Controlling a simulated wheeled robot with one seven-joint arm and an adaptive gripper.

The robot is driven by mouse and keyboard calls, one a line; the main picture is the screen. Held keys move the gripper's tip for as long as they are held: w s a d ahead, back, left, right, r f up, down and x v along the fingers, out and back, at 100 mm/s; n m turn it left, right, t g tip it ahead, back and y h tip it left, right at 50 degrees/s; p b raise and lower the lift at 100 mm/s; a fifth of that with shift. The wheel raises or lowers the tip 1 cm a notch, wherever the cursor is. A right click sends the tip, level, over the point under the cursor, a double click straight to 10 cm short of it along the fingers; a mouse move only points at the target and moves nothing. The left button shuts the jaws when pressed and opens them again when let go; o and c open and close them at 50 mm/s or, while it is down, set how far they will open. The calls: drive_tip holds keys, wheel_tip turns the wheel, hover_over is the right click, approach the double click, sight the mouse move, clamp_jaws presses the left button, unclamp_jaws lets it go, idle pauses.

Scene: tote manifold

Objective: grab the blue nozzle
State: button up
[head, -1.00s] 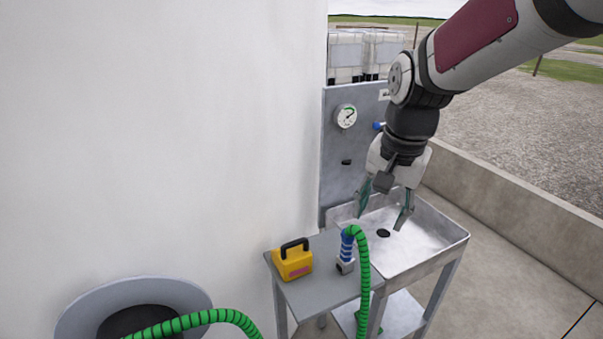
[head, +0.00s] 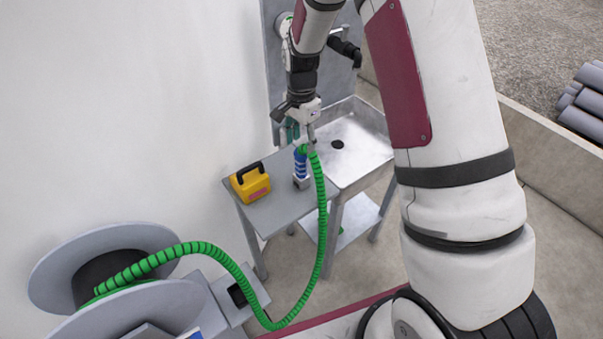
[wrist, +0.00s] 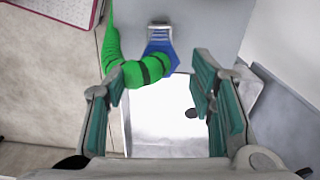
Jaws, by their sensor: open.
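The blue nozzle (head: 300,163) stands upright in a small grey holder (head: 301,183) on the grey side table (head: 275,212). A green ribbed hose (head: 321,205) bends over from its top. My gripper (head: 298,140) is pointed down just above the nozzle, open and empty. In the wrist view the blue nozzle (wrist: 160,50) shows beyond the fingertips, in the gap between the open fingers (wrist: 160,88). The green hose end (wrist: 143,72) lies across that gap, close to the left finger. I cannot tell whether the finger touches the hose.
A yellow box (head: 250,183) with a black handle stands left of the nozzle on the side table. A metal sink (head: 365,130) adjoins it on the right. The hose runs down to a grey reel (head: 100,260). A white wall (head: 130,110) bounds the left.

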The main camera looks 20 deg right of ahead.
sight(301, 162)
drive_tip(key=shift+f+p, duration=0.85)
drive_tip(key=shift+f, duration=3.45)
drive_tip(key=shift+c, duration=0.6)
clamp_jaws()
